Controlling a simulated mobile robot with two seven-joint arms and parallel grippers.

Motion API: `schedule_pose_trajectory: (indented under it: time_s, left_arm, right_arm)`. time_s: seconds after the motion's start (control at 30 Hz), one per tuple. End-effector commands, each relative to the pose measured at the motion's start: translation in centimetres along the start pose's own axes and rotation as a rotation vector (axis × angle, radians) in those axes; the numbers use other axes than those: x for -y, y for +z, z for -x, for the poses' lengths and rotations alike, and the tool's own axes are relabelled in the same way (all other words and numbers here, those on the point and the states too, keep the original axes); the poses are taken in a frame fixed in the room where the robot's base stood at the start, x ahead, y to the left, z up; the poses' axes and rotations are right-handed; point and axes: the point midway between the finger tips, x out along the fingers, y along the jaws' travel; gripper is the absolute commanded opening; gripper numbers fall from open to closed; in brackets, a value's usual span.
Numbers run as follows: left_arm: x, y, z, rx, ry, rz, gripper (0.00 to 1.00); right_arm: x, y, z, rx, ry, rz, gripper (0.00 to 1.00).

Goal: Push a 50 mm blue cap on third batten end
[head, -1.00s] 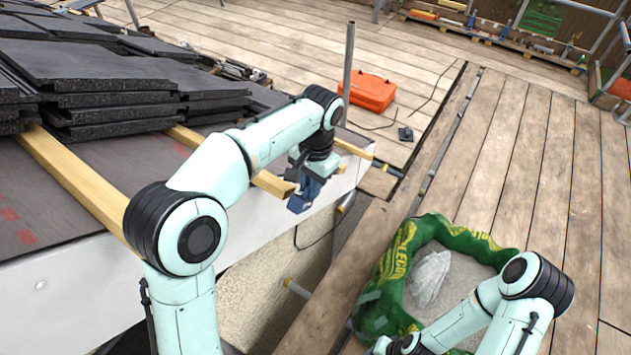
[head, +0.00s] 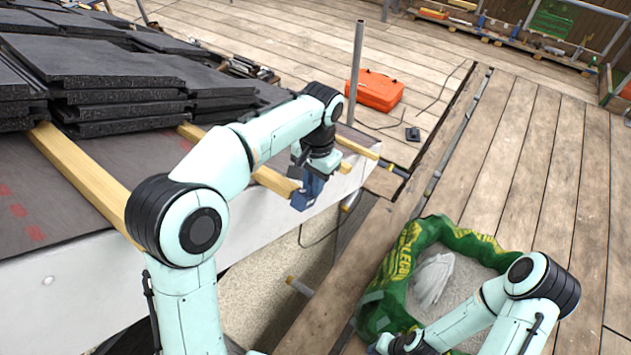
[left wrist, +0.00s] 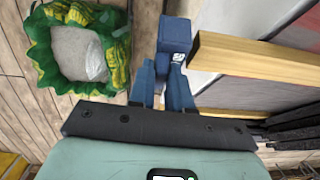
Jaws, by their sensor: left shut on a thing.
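My left gripper (head: 312,184) is shut on a blue cap (head: 303,201), beside the end of a wooden batten (head: 273,181) at the roof edge. In the left wrist view the fingers (left wrist: 175,85) hold the cap (left wrist: 175,35) just left of the end of a batten (left wrist: 255,60). The cap is beside that end, not around it; whether they touch is unclear. Another batten (head: 85,172) lies nearer, and a further one (head: 357,147) lies beyond my left arm. My right gripper (head: 400,344) is at the bottom edge, its fingers not clear.
Black roof tiles (head: 100,75) are stacked on the roof at the left. A green bag (head: 400,270) of grey material stands on the deck near my right arm. An upright pole (head: 356,75) and an orange case (head: 376,90) are beyond the roof edge.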

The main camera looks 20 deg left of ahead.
Motion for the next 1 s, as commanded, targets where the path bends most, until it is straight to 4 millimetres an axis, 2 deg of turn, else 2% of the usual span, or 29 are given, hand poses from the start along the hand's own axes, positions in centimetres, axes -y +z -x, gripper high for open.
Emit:
schedule_pose_trajectory:
  time_s: [1.0]
  left_arm:
    - [0.6,0.02,-0.06,0.001,0.0,0.0,0.0]
  right_arm:
    - [0.28,-0.42,0.37,-0.005,-0.002,0.002,0.25]
